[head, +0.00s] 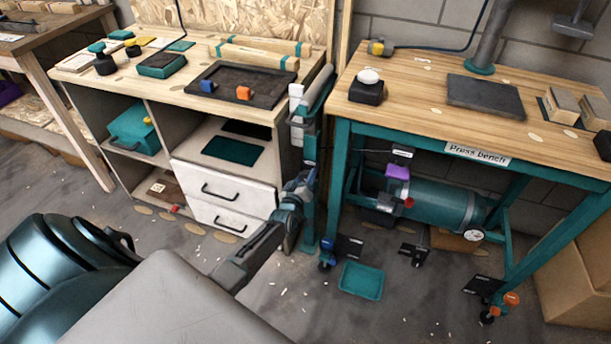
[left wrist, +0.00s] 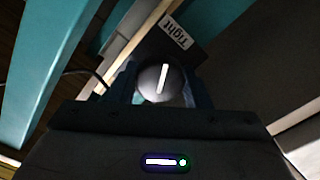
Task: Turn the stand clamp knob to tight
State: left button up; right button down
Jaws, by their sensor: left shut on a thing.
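The clamp knob (left wrist: 149,86) is a round grey disc with a white line across its face. In the left wrist view it sits between the two dark blue fingers of my left gripper (left wrist: 158,80), which is shut on it. The white line runs nearly up the picture, leaning slightly right. A dark label plate (left wrist: 182,38) reading "tight" lies just beyond, up and to the right. In the head view my left gripper (head: 299,188) is at the teal stand (head: 309,219) between the benches, and it hides the knob. My right gripper is not in view.
A press bench (head: 440,126) with teal legs stands on the right, a teal tank (head: 435,203) beneath it. A wooden workbench (head: 150,84) with white drawers (head: 222,190) stands on the left. A teal tray (head: 361,281) lies on the floor near the stand.

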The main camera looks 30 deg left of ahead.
pick_arm(q)
jog(key=shift+f+m, duration=0.15)
jog(key=shift+m, duration=0.15)
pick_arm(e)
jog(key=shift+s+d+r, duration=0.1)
pick_arm(q)
jog(key=o, duration=1)
jog(key=shift+c, duration=0.2)
jog(key=p+v, duration=0.2)
jog(key=v, duration=0.4)
jog(key=shift+d, duration=0.1)
send_near(305, 179)
jog(key=shift+p, duration=0.3)
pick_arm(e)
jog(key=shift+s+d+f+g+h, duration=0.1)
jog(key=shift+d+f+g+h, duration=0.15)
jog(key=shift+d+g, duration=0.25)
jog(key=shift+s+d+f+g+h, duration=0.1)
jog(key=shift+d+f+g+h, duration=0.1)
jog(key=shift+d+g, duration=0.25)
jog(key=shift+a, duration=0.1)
